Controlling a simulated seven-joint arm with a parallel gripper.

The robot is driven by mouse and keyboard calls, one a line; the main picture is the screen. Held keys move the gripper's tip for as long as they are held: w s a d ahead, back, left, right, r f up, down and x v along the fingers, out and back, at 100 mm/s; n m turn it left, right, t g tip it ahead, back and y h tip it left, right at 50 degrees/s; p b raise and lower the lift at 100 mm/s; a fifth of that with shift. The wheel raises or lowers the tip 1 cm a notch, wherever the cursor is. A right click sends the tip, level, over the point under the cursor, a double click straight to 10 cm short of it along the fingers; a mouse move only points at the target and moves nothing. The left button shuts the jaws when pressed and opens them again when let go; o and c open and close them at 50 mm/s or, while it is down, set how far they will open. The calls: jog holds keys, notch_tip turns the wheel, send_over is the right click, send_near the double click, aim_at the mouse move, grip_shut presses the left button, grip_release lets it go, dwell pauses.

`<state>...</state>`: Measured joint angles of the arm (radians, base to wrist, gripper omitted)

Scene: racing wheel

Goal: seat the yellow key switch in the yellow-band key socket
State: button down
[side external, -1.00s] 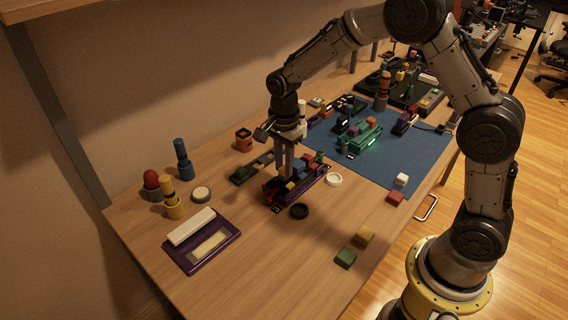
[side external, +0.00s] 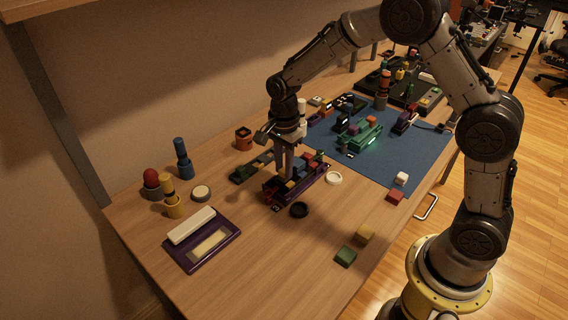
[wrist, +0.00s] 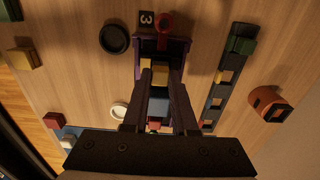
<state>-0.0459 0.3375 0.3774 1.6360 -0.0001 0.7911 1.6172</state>
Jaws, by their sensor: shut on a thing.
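My gripper (side external: 285,176) points down over the left end of a purple tray (side external: 314,182) holding coloured blocks. In the wrist view its fingers (wrist: 161,76) are closed on a small yellow block (wrist: 160,75), which appears to be the yellow key switch. A second yellow patch (wrist: 145,73) lies just left of it within the tray; I cannot tell whether it is the socket's band. The fingers hide most of the held key in the side view. Whether the key is above or inside a socket is not clear.
A black ring (side external: 299,210) and a white ring (side external: 334,179) lie beside the tray. A dark slotted strip (wrist: 222,85) runs parallel to it, near an orange holder (side external: 243,139). A blue mat (side external: 400,155) with modules lies behind. The front tabletop is mostly clear.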

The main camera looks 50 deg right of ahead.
jog(key=shift+f, duration=0.7)
jog(key=c, duration=0.6)
grip_release()
notch_tip(320, 180, up, 14)
jog(key=shift+f, duration=0.1)
